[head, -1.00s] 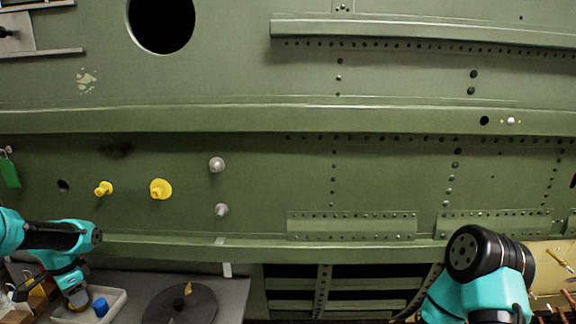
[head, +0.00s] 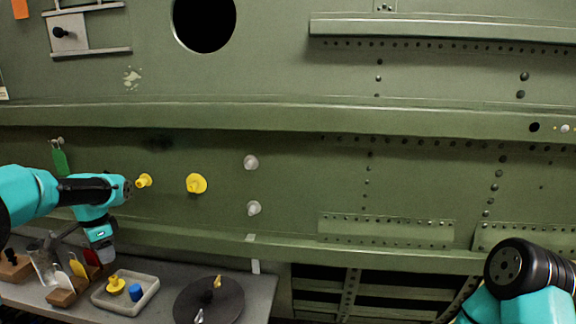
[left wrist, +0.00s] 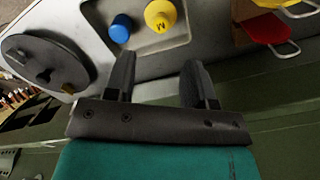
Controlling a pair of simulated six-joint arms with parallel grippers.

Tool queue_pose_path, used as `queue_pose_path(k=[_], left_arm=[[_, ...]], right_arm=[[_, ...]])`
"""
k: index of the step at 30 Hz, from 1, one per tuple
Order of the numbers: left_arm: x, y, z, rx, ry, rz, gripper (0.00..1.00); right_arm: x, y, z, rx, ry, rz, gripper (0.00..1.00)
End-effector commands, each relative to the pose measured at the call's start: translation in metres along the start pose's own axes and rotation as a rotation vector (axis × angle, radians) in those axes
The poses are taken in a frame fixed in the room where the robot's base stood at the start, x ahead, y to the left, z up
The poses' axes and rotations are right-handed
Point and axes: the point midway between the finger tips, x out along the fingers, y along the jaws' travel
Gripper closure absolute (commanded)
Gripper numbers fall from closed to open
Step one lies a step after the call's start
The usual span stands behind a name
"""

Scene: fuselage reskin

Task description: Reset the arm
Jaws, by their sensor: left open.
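My left gripper (head: 104,252) hangs above the grey bench, over the back of a light tray (head: 153,297). In the left wrist view its two fingers (left wrist: 158,78) are apart with nothing between them. A yellow plug marked M (head: 116,286) and a blue cap (head: 136,292) lie in the tray. They also show in the wrist view, the yellow plug (left wrist: 160,15) and the blue cap (left wrist: 121,28), beyond the fingertips. My right arm shows only as a link at the lower right; its gripper is out of the picture.
A dark round disc (head: 209,303) with small parts lies right of the tray. A wooden holder with coloured tools (head: 68,285) stands left of it. The green fuselage panel (head: 300,190) rises behind, with yellow plugs (head: 196,184) and grey plugs (head: 252,162) sticking out.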

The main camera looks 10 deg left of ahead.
Motion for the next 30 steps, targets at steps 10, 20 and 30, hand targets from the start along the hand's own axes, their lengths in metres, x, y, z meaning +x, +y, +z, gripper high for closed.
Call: queue_pose_path(k=[10, 20, 30], left_arm=[[0.055, 0.000, 0.000, 0.000, -0.001, 0.000, 0.50], [0.105, 0.000, 0.000, 0.000, 0.000, 0.000, 0.50], [0.062, 0.010, 0.002, 0.001, 0.001, -0.001, 0.50]], right_arm=[[0.000, 0.000, 0.000, 0.000, 0.000, 0.000, 0.57], [0.000, 0.000, 0.000, 0.000, 0.000, 0.000, 0.57], [0.000, 0.000, 0.000, 0.000, 0.000, 0.000, 0.57]])
